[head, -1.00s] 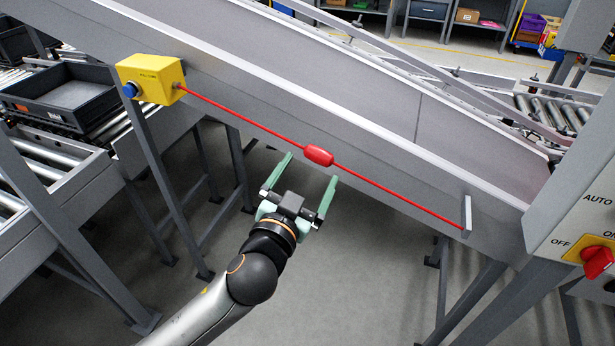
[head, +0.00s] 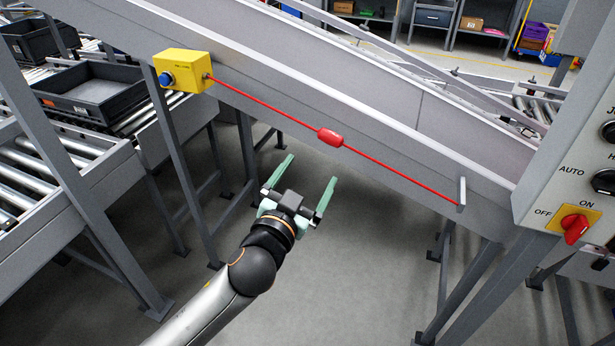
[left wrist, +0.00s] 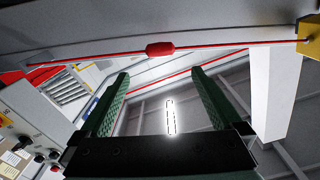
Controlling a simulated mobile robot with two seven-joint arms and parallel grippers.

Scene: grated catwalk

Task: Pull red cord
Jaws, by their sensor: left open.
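A red cord (head: 400,176) runs along the side of the sloping conveyor, from a yellow switch box (head: 184,71) at the upper left down to a grey bracket (head: 461,194) at the right. A thicker red grip (head: 330,137) sits around the middle of the cord. My left gripper (head: 306,172) is open and empty, below and in front of the grip, apart from it. In the left wrist view the cord (left wrist: 220,45) and the grip (left wrist: 160,49) show beyond the open fingers (left wrist: 160,82). My right gripper is out of view.
A control panel (head: 570,180) with a red rotary switch (head: 575,227) stands at the right. Grey posts (head: 80,170) and a roller conveyor with dark trays (head: 95,92) are at the left. The floor (head: 350,270) below the cord is open.

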